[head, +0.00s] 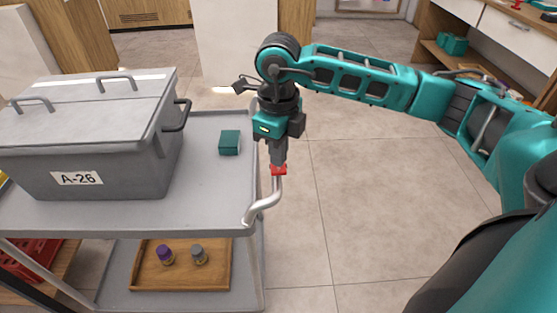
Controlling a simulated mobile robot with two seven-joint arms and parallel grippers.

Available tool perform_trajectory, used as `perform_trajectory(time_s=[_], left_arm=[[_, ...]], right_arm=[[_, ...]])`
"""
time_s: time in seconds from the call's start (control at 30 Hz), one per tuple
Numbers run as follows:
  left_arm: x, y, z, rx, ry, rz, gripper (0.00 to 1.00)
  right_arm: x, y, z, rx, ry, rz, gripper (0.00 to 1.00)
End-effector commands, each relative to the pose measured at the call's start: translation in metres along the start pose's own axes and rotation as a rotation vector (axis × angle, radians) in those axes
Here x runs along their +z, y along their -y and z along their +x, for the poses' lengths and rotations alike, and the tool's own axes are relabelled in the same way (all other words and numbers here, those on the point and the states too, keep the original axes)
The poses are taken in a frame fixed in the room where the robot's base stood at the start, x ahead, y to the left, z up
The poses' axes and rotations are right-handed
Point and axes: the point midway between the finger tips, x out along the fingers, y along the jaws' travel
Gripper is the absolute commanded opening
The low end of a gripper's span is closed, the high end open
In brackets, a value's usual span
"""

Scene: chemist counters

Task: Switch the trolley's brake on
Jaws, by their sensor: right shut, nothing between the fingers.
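The grey trolley (215,205) stands at the left of the head view, with an upper and a lower shelf. A curved silver bar (266,203) rises at its front right corner. A small red piece (278,170) sits at the top of the bar; it looks like the brake lever's tip. My right gripper (278,164) points down right at the red piece, shut and with nothing held. The fingertips appear to touch it or be just above it; I cannot tell which. My left gripper is out of view.
A grey lidded box (98,150) labelled A-26 and a small green box (229,142) stand on the upper shelf. A wooden tray (212,277) with two small jars is on the lower shelf. Tiled floor (345,200) is free right of the trolley. Drawers stand at the upper right.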

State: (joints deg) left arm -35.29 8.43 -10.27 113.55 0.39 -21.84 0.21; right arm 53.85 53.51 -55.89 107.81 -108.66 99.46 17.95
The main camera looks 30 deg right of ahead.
Motion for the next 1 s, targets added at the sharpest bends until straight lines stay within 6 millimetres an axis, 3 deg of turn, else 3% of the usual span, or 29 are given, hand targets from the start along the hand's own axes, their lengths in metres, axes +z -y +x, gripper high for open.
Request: perform_trajectory(time_s=[1.0], left_arm=[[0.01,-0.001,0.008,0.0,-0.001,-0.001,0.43]], right_arm=[[0.0,0.0,0.017,0.0,0.0,0.0,0.0]])
